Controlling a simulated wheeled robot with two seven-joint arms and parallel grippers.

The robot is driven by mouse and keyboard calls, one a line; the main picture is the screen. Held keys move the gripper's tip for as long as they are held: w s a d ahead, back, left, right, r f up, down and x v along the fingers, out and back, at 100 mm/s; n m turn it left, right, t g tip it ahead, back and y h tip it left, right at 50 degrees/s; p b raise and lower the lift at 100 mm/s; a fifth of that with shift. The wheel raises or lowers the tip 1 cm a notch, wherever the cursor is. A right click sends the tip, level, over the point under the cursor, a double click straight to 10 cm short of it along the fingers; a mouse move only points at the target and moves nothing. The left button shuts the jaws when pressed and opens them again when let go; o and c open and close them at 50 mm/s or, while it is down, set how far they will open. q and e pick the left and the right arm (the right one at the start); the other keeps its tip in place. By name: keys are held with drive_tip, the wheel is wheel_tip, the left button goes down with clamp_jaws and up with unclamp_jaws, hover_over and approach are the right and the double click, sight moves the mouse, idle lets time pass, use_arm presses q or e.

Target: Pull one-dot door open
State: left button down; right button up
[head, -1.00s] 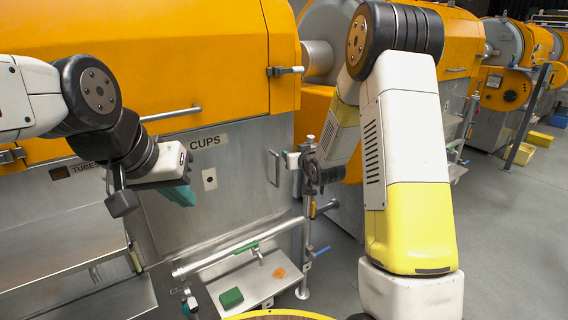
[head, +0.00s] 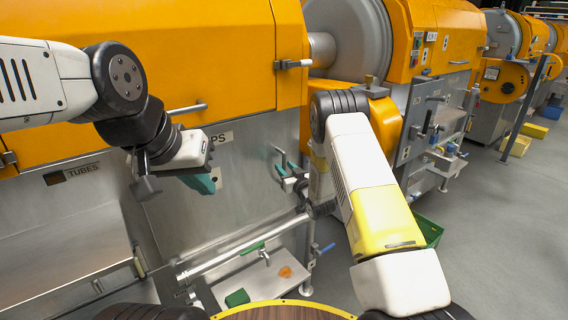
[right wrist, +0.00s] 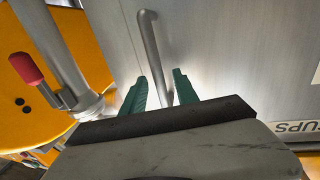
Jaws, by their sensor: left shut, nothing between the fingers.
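The one-dot door (head: 240,190) is a grey metal panel below the orange housing. It looks shut, flush with the machine front. Its small dot plate (head: 217,174) is partly covered by my left gripper in the head view. The door's bar handle (head: 277,154) is upright near its right edge. In the right wrist view the handle (right wrist: 151,45) runs down between the teal fingers of my right gripper (right wrist: 160,78), which are open on either side of it. My right gripper (head: 287,170) also shows at the handle in the head view. My left gripper (head: 204,185) is shut and empty in front of the door.
A horizontal pipe (head: 240,246) and a tray (head: 285,260) with a green block (head: 237,298) lie below the door. A red-knobbed lever (right wrist: 27,68) stands beside my right gripper. Open grey floor (head: 500,240) lies to the right.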

drive_tip(key=shift+w+a, duration=0.3)
drive_tip(key=shift+w, duration=0.35)
clamp_jaws()
idle(1.0)
